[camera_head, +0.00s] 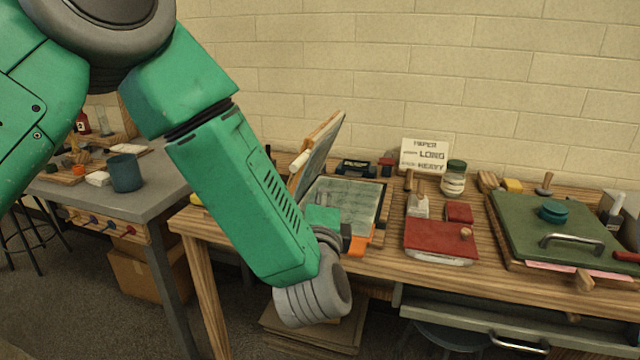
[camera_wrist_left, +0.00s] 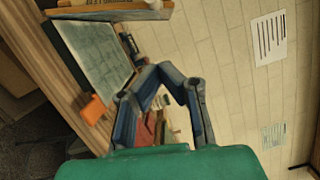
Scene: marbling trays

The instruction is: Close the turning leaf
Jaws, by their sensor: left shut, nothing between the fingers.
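The turning leaf (camera_head: 318,150), a wood-framed panel, stands raised and leaning at the left side of the tray. A pale knob (camera_head: 300,161) sticks out from its edge. The shallow tray (camera_head: 378,234) lies flat on the wooden bench, with a greenish marbled surface. In the left wrist view the leaf (camera_wrist_left: 100,11) crosses the top and the tray (camera_wrist_left: 85,55) lies below it. My left gripper (camera_head: 347,236) is at the tray's front edge, partly hidden by my forearm and wrist. In the wrist view its fingers (camera_wrist_left: 161,72) meet, empty and apart from the leaf. My right gripper is not in view.
An orange block (camera_head: 358,246) is at the tray's front corner. A red box (camera_head: 440,238), a jar (camera_head: 454,178) and a lettered sign (camera_head: 425,155) stand to the right. A green-lidded press (camera_head: 545,225) is farther right. A grey table (camera_head: 165,180) stands left.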

